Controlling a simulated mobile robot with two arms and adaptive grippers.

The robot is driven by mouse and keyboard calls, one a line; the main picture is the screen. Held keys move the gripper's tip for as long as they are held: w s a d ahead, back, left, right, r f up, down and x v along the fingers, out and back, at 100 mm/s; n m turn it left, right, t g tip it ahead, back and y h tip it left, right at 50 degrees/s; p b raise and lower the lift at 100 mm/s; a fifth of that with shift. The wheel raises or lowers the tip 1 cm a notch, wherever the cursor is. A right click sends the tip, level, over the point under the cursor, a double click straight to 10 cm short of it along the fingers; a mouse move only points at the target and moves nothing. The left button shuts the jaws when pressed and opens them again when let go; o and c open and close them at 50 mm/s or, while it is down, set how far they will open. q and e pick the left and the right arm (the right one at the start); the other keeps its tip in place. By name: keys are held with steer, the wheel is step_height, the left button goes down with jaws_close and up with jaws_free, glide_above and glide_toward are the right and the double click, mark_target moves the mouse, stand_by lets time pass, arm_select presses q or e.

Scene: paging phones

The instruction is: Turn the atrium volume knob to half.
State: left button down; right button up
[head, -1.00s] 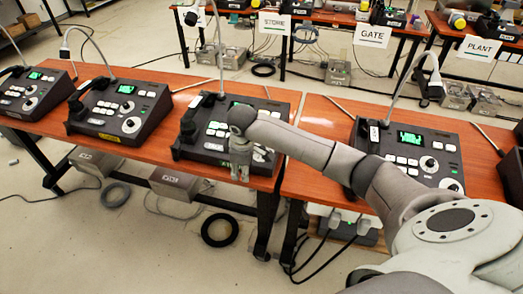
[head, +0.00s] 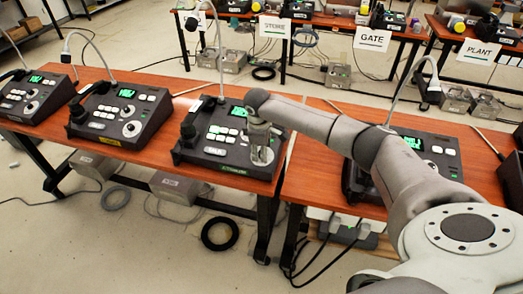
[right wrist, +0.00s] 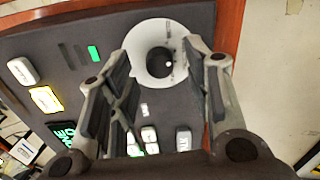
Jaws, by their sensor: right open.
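The paging phone (head: 190,152) under my right arm is a dark console with a green screen and a small green label (head: 233,170) on its front edge, too small to read surely. In the right wrist view its volume knob (right wrist: 159,62) is a dark round knob with a pale spot, on a white dial plate (right wrist: 142,78). My right gripper (head: 262,155) is over the console's right side. In the right wrist view its open fingers (right wrist: 157,55) are on either side of the dial, apart from the knob. My left gripper is not in view.
Similar consoles stand to the left (head: 118,115) and right (head: 425,150) on wooden tables. A gooseneck microphone (head: 220,60) rises behind this console. Signed tables with more equipment stand at the back. The console's front edge is near the table edge.

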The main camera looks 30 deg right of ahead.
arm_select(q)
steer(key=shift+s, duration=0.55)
arm_select(e)
steer(key=shift+x, duration=0.75)
jaws_close()
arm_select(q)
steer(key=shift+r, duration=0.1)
